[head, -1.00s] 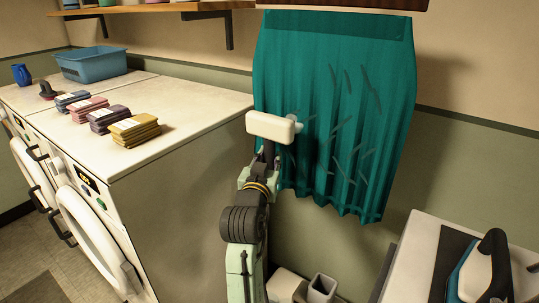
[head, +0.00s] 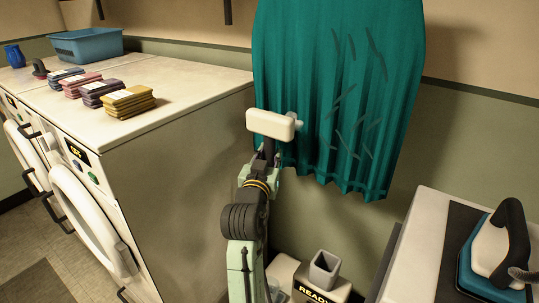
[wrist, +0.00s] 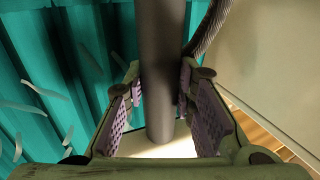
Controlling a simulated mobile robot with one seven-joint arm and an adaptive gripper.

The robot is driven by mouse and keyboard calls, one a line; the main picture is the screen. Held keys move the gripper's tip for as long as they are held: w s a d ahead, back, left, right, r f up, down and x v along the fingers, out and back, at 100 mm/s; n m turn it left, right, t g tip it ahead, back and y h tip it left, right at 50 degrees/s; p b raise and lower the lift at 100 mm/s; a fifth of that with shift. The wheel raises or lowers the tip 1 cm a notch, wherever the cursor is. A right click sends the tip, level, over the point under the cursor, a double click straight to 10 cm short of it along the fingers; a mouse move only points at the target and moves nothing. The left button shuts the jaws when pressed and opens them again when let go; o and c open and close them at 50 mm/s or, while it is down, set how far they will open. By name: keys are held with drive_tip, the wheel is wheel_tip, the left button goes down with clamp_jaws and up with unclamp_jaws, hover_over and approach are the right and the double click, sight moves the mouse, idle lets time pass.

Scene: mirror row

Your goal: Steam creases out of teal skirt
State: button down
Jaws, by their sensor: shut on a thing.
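The teal skirt (head: 335,80) hangs against the wall, its top edge out of the head view. Several dark crease marks (head: 350,95) show on its middle and right part; in the wrist view pale crease marks (wrist: 45,90) show on the teal cloth. My gripper (head: 267,158) is shut on the dark handle (wrist: 162,70) of a steamer with a white head (head: 271,124). The steamer head is in front of the skirt's left part; whether it touches the cloth I cannot tell. A ribbed hose (wrist: 210,28) runs beside the handle in the wrist view.
White washing machines (head: 175,100) stand at left with folded cloth stacks (head: 126,102) and a blue basin (head: 87,45) on top. An iron (head: 492,245) rests on a board at lower right. A grey holder (head: 324,268) on a base marked "READY" stands low behind my arm.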

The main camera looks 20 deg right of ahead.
drive_tip(key=shift+f+b, duration=3.5)
drive_tip(key=shift+f, duration=1.5)
drive_tip(key=shift+s+a+r, duration=0.15)
drive_tip(key=shift+s+a, duration=0.25)
drive_tip(key=shift+a, duration=0.2)
drive_tip(key=shift+s+a, duration=1.15)
drive_tip(key=shift+a, duration=0.25)
